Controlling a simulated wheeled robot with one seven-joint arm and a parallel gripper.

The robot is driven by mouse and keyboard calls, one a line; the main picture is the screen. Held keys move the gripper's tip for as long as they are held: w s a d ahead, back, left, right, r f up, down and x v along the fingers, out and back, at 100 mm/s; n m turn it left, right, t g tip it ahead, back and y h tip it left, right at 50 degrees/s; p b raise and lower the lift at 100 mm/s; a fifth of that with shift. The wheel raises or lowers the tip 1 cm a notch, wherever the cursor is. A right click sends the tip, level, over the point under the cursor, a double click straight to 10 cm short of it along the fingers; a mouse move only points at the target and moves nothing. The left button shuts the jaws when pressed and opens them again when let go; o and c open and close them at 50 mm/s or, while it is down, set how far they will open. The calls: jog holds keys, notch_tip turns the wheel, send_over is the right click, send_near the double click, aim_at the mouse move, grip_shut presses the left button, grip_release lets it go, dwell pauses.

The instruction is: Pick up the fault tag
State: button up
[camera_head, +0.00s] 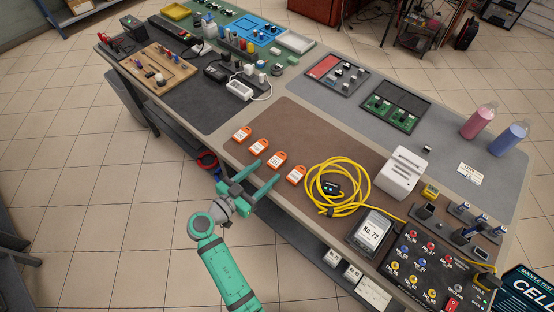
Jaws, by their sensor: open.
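Several orange tags with white labels lie in a slanting row along the front edge of the brown mat (330,150). From left to right I see a first tag (242,134), a second tag (259,146), a third tag (278,159) and the rightmost tag (297,174). Their print is too small to read, so I cannot tell which is the fault tag. My teal gripper (267,174) is open, with its fingers pointing towards the third tag from the table's front edge. Nothing shows between the fingers.
A coiled yellow cable (312,186) lies right of the tags, beside a white box (402,173). A framed "No. 72" display (372,233) and a black socket panel (432,262) stand further right. A pink bottle (478,121) and a blue bottle (508,138) stand behind.

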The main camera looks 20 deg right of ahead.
aim_at(276, 160)
jog(key=shift+w+x, duration=0.15)
jog(key=shift+x, duration=1.4)
jog(key=shift+w+x, duration=0.15)
jog(key=shift+x, duration=1.35)
jog(key=shift+a, duration=0.2)
jog(key=c, duration=1.1)
